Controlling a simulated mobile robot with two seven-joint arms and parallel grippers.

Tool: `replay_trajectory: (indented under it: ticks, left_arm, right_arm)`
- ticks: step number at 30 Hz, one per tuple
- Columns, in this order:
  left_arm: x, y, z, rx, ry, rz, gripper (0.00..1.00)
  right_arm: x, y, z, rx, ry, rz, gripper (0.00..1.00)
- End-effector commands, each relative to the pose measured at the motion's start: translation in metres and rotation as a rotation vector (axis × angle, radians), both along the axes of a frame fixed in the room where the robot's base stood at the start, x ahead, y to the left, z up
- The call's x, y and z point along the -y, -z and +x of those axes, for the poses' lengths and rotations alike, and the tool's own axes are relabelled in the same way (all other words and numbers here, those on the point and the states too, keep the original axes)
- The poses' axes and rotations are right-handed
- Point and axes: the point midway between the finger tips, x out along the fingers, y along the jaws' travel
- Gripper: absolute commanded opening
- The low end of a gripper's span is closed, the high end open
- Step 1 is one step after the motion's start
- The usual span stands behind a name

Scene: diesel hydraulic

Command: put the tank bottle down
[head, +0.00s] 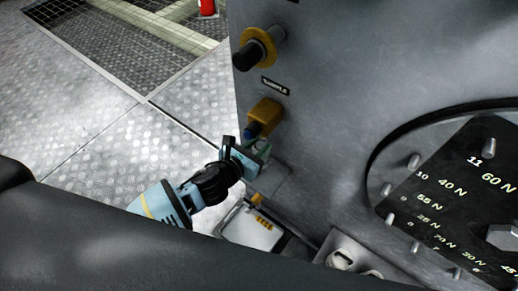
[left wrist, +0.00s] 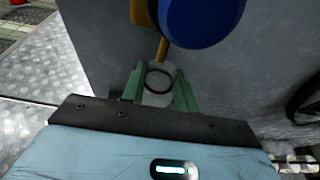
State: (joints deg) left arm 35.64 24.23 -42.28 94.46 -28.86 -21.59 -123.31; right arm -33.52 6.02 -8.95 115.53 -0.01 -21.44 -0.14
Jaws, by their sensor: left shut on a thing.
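My left gripper (head: 260,156) is beside the grey machine wall, just below an orange fitting (head: 265,114) with a blue end (head: 250,131). Its green fingers (left wrist: 160,92) are shut on the tank bottle (left wrist: 158,84), a small whitish, see-through thing with a dark red ring. In the left wrist view the bottle sits between both fingers, below a large blue round part (left wrist: 205,18) and a thin orange stem. In the head view the fingers mostly hide the bottle. My right gripper is in neither view.
Below the gripper is a pale metal box (head: 238,226) with a yellow label. A dark dial plate with numbers (head: 455,195) is on the right. A black knob with a yellow collar (head: 258,48) sticks out above. Open metal floor (head: 120,150) lies to the left.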

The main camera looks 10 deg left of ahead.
Motion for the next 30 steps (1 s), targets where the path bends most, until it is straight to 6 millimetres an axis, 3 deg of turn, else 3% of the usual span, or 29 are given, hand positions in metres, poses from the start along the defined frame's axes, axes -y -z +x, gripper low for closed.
replay_trajectory:
  ticks: [9,17,29,30]
  left_arm:
    - [0.000,0.000,0.011,0.002,0.000,-0.001,0.00]
    - [0.000,0.037,0.010,-0.005,-0.001,-0.002,0.00]
    - [0.000,0.040,0.011,0.000,0.000,0.000,0.00]
    - [0.000,0.039,0.011,0.000,0.000,0.000,0.34]
  right_arm:
    - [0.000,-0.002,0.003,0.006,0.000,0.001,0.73]
    - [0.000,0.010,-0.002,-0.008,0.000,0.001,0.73]
    - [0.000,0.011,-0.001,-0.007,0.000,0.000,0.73]
    - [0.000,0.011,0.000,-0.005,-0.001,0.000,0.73]
